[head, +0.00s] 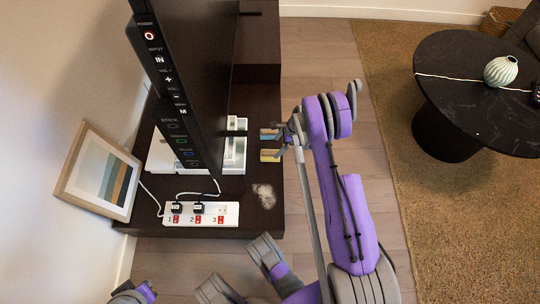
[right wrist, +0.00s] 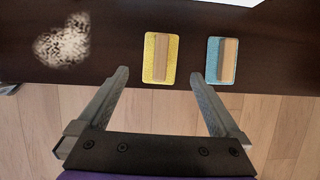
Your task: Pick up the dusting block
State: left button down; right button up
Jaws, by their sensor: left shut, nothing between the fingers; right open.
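Two dusting blocks lie flat on the dark TV bench, each a coloured pad with a tan handle strip. The yellow block (head: 269,156) (right wrist: 149,68) and the blue block (head: 268,134) (right wrist: 212,72) sit near the bench's edge. My right gripper (head: 281,140) (right wrist: 158,74) is open and empty. In the right wrist view its fingers point toward the blocks, with the yellow one between the fingertip lines and the blue one just right of the right fingertip. My left gripper (head: 133,294) is shut, only partly visible at the bottom left.
The dark bench (head: 258,90) carries a TV (head: 190,80), a power strip (head: 202,213) with plugs and a pale dust patch (head: 264,195) (right wrist: 62,46). A framed picture (head: 98,171) leans at left. A round black table (head: 480,100) stands on the rug at right.

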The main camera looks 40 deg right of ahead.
aim_at(271, 152)
jog(key=b+x, duration=0.1)
jog(key=x, duration=0.3)
jog(key=b+x, duration=0.1)
jog(key=x, duration=0.2)
jog(key=shift+w+a+f, duration=0.2)
jog(key=shift+w+a, duration=0.05)
jog(key=shift+w, duration=0.05)
jog(key=shift+r, duration=0.1)
jog(key=c, duration=1.3)
notch_tip(271, 152, up, 10)
jog(key=shift+p, duration=1.25)
jog(key=o, duration=0.8)
jog(key=c, duration=0.6)
jog(key=shift+s+a, duration=0.1)
